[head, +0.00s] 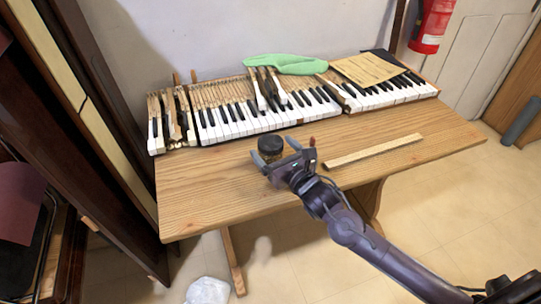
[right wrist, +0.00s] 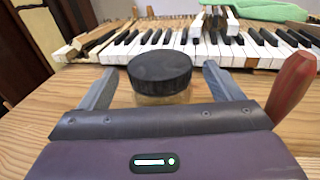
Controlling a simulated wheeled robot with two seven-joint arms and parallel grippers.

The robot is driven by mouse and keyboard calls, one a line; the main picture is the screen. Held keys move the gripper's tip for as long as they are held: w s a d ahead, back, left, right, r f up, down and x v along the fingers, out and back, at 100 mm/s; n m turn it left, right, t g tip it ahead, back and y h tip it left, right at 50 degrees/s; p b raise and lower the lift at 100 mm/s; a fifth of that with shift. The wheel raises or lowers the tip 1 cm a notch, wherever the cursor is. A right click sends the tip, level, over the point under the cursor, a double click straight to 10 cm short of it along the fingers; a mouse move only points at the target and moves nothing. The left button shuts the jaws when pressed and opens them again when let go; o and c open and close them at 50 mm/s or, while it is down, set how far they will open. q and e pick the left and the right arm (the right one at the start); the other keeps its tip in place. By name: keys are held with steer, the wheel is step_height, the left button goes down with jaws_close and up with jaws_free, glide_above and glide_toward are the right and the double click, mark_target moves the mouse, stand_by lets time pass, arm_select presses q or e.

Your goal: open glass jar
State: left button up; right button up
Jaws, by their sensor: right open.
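A small glass jar with a black lid (head: 271,146) stands upright on the wooden table, in front of the piano keys. In the right wrist view the black lid (right wrist: 160,69) is large and central, with a strip of the yellowish glass body (right wrist: 163,98) below it. My right gripper (head: 275,152) is open, with its fingers on either side of the jar; the right wrist view shows a finger left and right of the lid (right wrist: 160,85). I cannot tell whether either finger touches it. My left gripper is not in view.
The wooden table (head: 210,190) has free room to the left and front. A wooden strip (head: 373,151) lies right of the jar. Piano keys (head: 245,125) line the back, with a green cloth (head: 285,64) and paper (head: 367,69). A red-brown handle-like object (right wrist: 292,86) is beside my right finger.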

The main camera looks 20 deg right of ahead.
steer(key=shift+r, duration=0.1)
steer(key=c, duration=1.4)
steer(key=shift+r, duration=0.1)
step_height(320, 180, up, 20)
steer(key=shift+f+p, duration=0.1)
steer(key=shift+p, duration=0.25)
steer(key=o, duration=0.7)
steer(key=c, duration=0.8)
